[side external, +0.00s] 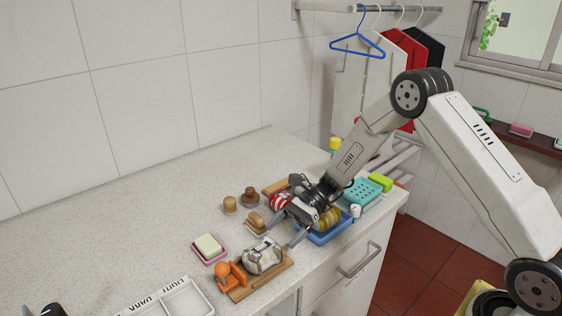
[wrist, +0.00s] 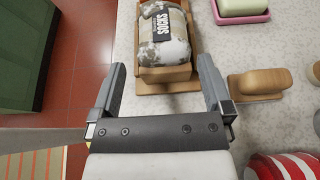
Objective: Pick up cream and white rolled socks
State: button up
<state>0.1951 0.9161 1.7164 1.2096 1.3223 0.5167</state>
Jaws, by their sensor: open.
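The cream and white rolled socks (side external: 263,255) lie on a wooden stand (side external: 268,283) near the counter's front edge. In the wrist view the roll (wrist: 165,40) is mottled cream and grey-white with a dark label reading SOCKS, on the stand (wrist: 165,78). My gripper (side external: 283,222) is open and empty, up and to the right of the roll in the side view. In the wrist view the two fingers of my gripper (wrist: 160,65) are apart, one on each side of the stand's near end, with the roll beyond the tips.
An orange object (side external: 230,275) stands left of the roll, near a soap in a pink dish (side external: 208,249). A wooden brush (wrist: 257,83) sits right of the stand. Red-striped socks (wrist: 285,167) and a blue tray (side external: 330,236) are close by. The counter's left back is clear.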

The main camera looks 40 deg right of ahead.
aim_at(271, 243)
jog(key=shift+x, duration=2.65)
jog(key=shift+w, duration=0.15)
jog(key=c, duration=1.2)
jog(key=shift+r, duration=0.15)
jog(key=shift+r, duration=4.85)
jog(key=shift+r, duration=0.1)
